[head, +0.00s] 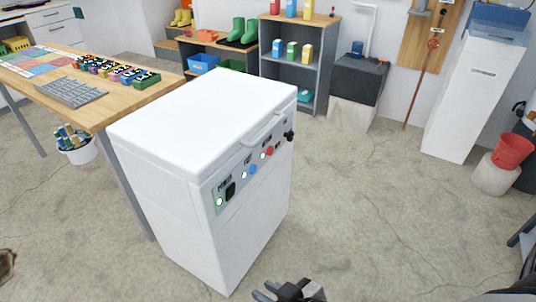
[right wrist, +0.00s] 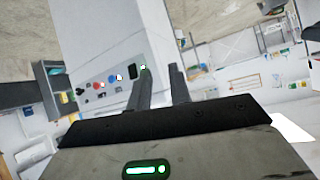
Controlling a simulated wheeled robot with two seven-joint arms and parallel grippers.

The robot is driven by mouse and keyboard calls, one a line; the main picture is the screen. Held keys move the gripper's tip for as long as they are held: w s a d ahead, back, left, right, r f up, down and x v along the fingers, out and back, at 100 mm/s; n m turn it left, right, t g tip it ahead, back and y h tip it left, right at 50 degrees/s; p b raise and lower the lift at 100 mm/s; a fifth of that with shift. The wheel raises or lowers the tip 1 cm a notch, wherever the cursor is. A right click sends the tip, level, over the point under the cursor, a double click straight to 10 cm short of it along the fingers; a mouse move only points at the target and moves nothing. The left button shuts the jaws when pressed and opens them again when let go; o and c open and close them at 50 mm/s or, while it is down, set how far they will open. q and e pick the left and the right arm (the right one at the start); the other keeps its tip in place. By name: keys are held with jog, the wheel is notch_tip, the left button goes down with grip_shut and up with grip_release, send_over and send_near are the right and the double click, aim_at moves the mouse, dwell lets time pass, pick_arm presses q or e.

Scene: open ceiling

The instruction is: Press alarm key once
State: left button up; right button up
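A white chest freezer (head: 200,120) stands on the floor with its lid shut. Its front control panel (head: 236,187) carries a green light, a black rocker switch (head: 230,190), a blue button (head: 253,170), a red button (head: 269,151) and a black knob (head: 290,136). The labels are too small to read surely, so I cannot tell which is the alarm key. My right gripper (head: 265,292) is at the bottom edge of the head view, in front of the freezer, apart from it. The right wrist view shows its two fingers (right wrist: 163,87) apart and empty, with the panel beyond.
Shelves (head: 290,55) stand behind. A red bucket (head: 513,150) is at the right. The floor right of the freezer is clear.

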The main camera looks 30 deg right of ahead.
dwell(0.4)
grip_shut()
